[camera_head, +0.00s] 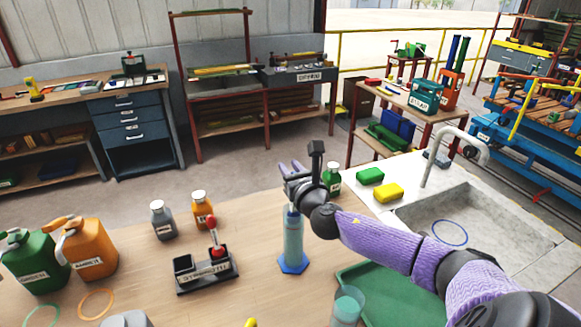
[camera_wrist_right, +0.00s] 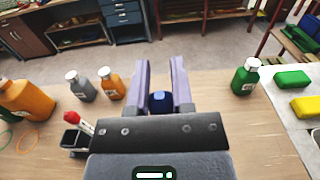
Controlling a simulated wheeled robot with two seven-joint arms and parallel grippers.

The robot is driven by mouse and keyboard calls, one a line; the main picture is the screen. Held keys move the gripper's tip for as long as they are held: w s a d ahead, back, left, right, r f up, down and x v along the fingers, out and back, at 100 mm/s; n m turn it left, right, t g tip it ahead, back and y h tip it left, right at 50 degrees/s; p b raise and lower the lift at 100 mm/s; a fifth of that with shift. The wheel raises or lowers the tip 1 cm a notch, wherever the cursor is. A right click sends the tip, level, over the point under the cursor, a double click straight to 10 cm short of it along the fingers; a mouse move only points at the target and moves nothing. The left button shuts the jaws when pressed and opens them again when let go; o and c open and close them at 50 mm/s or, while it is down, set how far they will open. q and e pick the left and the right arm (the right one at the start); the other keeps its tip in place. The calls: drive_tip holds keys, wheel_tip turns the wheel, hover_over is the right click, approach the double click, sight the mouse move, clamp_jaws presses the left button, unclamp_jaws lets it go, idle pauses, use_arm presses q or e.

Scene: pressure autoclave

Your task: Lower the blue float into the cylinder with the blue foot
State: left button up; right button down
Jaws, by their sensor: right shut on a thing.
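The clear cylinder (camera_head: 293,242) stands upright on the wooden table, with its blue hexagonal foot (camera_head: 293,265) flat on the top. Its contents look pale blue-green. My right gripper (camera_head: 291,168) is above the cylinder, its purple fingers pointing away from the head camera. In the right wrist view the gripper (camera_wrist_right: 160,80) is shut on the blue float (camera_wrist_right: 160,101), whose dark blue top shows between the fingers. The gripper hides the cylinder's mouth, so I cannot tell how far the float is inside.
A green bottle (camera_head: 332,180) is just beyond my gripper.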

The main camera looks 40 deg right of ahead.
wheel_tip(320, 180, down, 4)
drive_tip(key=b, duration=0.2)
drive_tip(key=shift+r+b, duration=0.2)
drive_tip(key=shift+b, duration=0.1)
